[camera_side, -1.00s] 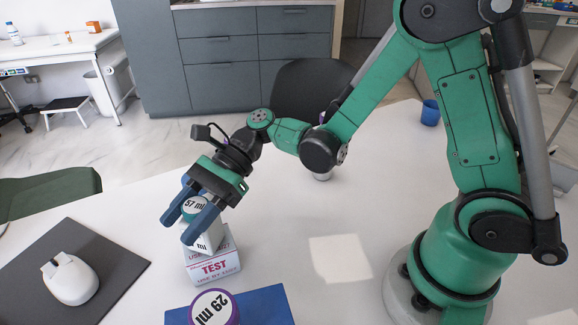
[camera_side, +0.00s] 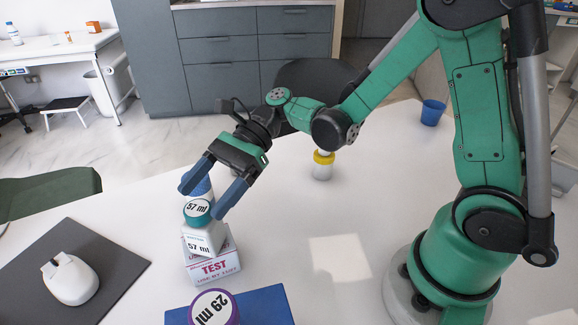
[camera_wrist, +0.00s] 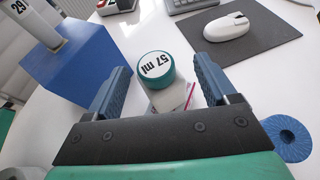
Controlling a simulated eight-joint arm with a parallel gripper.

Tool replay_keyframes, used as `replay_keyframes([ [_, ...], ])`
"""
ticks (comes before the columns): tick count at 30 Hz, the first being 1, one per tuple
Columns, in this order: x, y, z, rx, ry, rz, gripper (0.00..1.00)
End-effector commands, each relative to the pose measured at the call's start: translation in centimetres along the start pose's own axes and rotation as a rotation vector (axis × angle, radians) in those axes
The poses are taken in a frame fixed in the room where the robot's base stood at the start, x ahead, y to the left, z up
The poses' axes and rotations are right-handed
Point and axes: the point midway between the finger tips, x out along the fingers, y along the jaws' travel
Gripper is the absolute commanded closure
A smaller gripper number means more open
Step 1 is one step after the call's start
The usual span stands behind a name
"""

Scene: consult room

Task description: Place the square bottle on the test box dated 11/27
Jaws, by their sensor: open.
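A white square bottle (camera_side: 205,238) with a teal cap marked 57 ml stands on the white and pink TEST box (camera_side: 217,267) in the side view. No date is readable on the box. In the wrist view the bottle (camera_wrist: 170,97) shows between my fingers, with gaps on both sides of its cap, and it hides most of the box. My gripper (camera_side: 204,202) is open and empty, its fingertips above and behind the cap. Its fingers frame the cap in the wrist view (camera_wrist: 162,78).
A purple-capped 29 ml bottle (camera_side: 213,308) stands on a blue box (camera_side: 268,305) in front. A yellow-capped bottle (camera_side: 322,168), blue cup (camera_side: 431,113) and mouse (camera_side: 70,279) on a dark mat (camera_side: 112,262) stand apart.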

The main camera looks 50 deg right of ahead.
Motion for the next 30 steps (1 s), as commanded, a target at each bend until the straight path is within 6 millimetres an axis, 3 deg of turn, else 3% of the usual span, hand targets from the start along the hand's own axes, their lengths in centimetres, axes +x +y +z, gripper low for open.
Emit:
replay_keyframes([
  [3, -3.0, -0.1, 0.0, 0.003, 0.0, -0.005, 0.22],
  [9, -6.3, 0.0, 0.0, 0.001, 0.001, -0.003, 0.22],
  [17, -7.1, 0.3, 0.0, -0.118, 0.11, -0.036, 0.22],
  [23, -7.2, 1.9, -1.5, -0.604, 0.542, -0.059, 0.22],
  [30, -10.6, 3.7, -3.5, -1.318, 1.109, 0.193, 0.22],
])
